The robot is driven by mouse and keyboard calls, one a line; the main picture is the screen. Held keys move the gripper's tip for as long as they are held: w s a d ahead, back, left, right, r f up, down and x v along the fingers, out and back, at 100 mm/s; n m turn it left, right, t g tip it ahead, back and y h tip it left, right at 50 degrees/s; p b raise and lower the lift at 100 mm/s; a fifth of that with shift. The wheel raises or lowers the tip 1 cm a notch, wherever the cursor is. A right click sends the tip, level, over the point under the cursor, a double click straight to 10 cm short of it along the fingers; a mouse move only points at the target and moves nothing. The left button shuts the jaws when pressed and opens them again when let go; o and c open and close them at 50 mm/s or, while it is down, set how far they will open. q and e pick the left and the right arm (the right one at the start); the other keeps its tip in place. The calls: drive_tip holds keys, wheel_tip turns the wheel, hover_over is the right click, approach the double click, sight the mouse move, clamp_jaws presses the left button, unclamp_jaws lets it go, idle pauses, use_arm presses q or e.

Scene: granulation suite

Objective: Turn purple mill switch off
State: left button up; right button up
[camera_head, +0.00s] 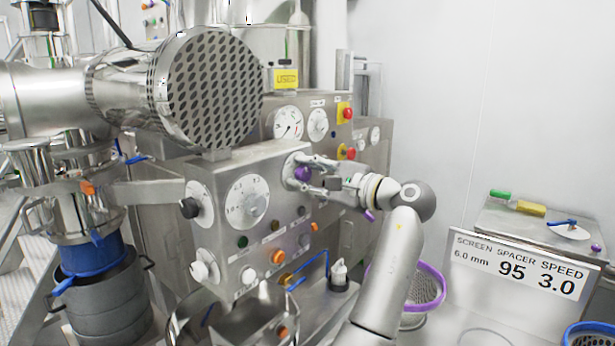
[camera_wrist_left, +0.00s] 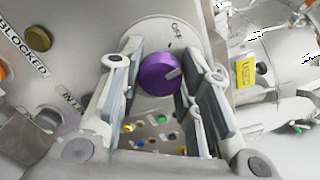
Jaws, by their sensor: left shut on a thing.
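The purple mill switch (camera_head: 302,174) is a round knob on a pale dial at the upper right of the steel control panel (camera_head: 225,243). My left gripper (camera_head: 298,172) reaches it from the right, its fingers around the knob. In the left wrist view the purple knob (camera_wrist_left: 160,73) sits between the two fingers of my left gripper (camera_wrist_left: 162,75), which are shut on it. The fingers hide part of the dial. My right gripper is not in view.
The panel also has a large dial (camera_head: 247,201), a black knob (camera_head: 189,208), white knobs and coloured buttons. A perforated steel drum (camera_head: 213,89) overhangs it at upper left. Another panel with red buttons stands behind. A sign (camera_head: 520,268) and a purple-rimmed sieve (camera_head: 428,287) are at right.

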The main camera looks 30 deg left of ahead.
use_arm(q)
drive_tip(key=n+b, duration=0.1)
drive_tip(key=n, duration=0.2)
drive_tip(key=shift+f+n, duration=0.1)
drive_tip(key=shift+n, duration=0.2)
drive_tip(key=shift+n+b, duration=0.55)
drive_tip(key=shift+n, duration=0.95)
drive_tip(key=o, duration=1.1)
drive_tip(key=shift+c, duration=0.2)
drive_tip(key=d, duration=1.2)
drive_tip(key=shift+s, duration=0.45)
